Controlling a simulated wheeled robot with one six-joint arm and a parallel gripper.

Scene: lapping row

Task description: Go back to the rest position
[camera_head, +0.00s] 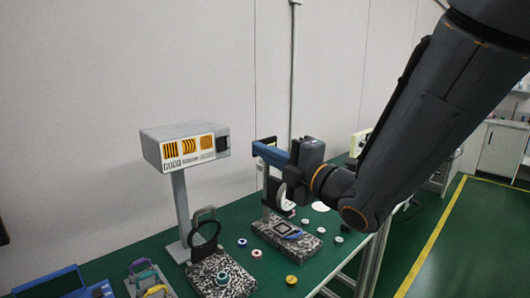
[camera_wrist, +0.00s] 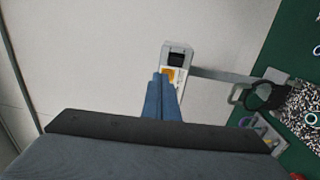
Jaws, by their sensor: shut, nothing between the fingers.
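My gripper (camera_head: 262,150) has blue fingers and is held up in the air above the green table, to the right of the display box, in the head view. In the wrist view the two blue fingers of my gripper (camera_wrist: 162,80) lie side by side, shut and empty. My dark arm reaches in from the upper right of the head view. The gripper hides part of a white instrument standing behind and below it.
A grey display box (camera_head: 185,145) stands on a post, also visible in the wrist view (camera_wrist: 177,56). Speckled stone blocks (camera_head: 222,276) and several small rings lie on the green table (camera_head: 310,262). A pale wall (camera_head: 90,100) stands behind.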

